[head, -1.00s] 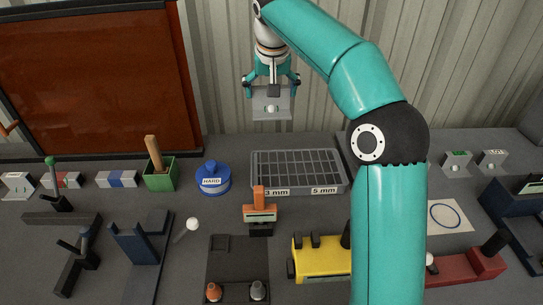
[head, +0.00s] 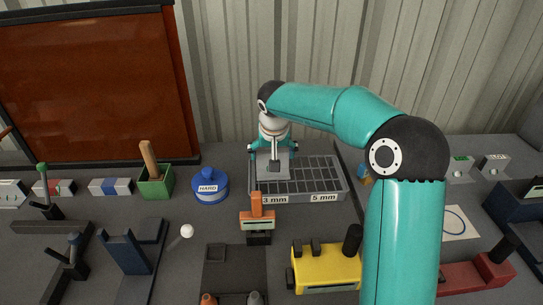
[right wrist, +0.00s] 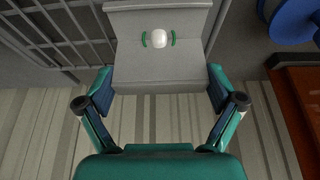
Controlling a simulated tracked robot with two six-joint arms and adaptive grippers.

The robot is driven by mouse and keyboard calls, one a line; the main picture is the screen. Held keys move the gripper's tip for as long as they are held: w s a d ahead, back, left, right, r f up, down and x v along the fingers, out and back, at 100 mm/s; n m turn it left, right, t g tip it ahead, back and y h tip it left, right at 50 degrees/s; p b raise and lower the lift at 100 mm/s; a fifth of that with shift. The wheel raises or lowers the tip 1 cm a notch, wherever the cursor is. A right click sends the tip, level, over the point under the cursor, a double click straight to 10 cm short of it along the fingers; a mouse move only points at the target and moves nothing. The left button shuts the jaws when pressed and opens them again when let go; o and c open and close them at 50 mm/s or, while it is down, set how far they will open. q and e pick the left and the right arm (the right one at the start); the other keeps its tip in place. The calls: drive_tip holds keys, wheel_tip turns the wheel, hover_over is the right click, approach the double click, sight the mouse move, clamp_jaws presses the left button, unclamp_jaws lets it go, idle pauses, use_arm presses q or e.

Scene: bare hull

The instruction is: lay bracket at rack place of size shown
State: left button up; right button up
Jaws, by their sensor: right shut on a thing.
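The grey angled bracket (head: 265,168) hangs in my right gripper (head: 272,152) over the left, 3 mm side of the grey slotted rack (head: 336,192). I cannot tell whether it touches the rack. In the right wrist view the bracket (right wrist: 155,72) spans between the two fingers of the right gripper (right wrist: 160,90). A white ball with a green mark on each side sits on it. The rack's front carries a 3 mm label (head: 275,199) and a 5 mm label (head: 324,198). An orange-handled gauge (head: 257,222) stands in front; its display is too small to read. My left gripper is out of view.
A blue round container (head: 210,188) marked HARD and a green box (head: 155,182) stand left of the rack. A yellow block-shaped device (head: 325,270) is in front to the right. Two small brackets (head: 493,167) sit at far right. A corrugated wall rises behind.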

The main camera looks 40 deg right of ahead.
drive_tip(key=shift+f, duration=0.2)
drive_tip(key=o, duration=0.8)
drive_tip(key=shift+f, duration=0.1)
drive_tip(key=shift+o, duration=0.2)
drive_tip(key=v, duration=1.2)
